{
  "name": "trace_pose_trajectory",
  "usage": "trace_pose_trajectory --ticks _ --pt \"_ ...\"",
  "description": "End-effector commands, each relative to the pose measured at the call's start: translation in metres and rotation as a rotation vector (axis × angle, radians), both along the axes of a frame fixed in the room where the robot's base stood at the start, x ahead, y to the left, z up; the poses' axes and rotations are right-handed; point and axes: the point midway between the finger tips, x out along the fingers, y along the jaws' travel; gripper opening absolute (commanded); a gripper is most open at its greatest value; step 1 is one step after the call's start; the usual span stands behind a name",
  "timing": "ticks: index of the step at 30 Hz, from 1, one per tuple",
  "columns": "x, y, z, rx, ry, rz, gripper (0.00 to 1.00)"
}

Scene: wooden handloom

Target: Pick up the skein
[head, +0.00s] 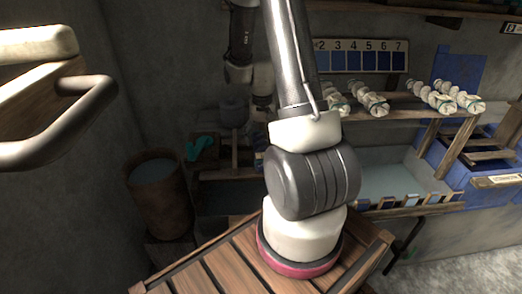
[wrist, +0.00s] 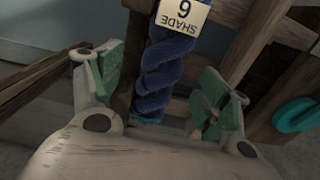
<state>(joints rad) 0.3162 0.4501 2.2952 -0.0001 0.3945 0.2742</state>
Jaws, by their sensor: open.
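The dark blue twisted skein (wrist: 165,75) hangs upright in the wrist view, with a cream tag (wrist: 182,12) reading "SHADE 6" near its top and a lighter blue band at its lower end. My gripper (wrist: 160,90) is open, with one green-padded finger on each side of the skein. Gaps show between both pads and the skein, so neither finger appears to touch it. In the head view my arm covers much of this area, and I cannot make out the skein clearly there.
Wooden bars (wrist: 258,50) stand close behind and right of the skein. A teal object (wrist: 297,115) lies at the right. In the head view, several pale skeins (head: 371,99) rest on a shelf, a barrel (head: 157,205) stands left, and a pale basin (head: 395,180) is right.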

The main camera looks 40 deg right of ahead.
Motion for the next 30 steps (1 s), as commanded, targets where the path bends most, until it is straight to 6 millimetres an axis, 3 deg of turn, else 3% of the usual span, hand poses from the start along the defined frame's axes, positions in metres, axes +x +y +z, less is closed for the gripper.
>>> trace_pose_trajectory --ticks 6,15,24,30 --pt "0.001 0.003 -0.032 0.001 0.004 0.001 0.77" --pt "0.002 0.003 -0.036 0.001 0.001 0.001 0.75" --pt "0.002 0.003 -0.036 0.001 0.001 0.001 0.24" --pt "0.002 0.003 -0.036 0.001 0.001 0.001 0.19"
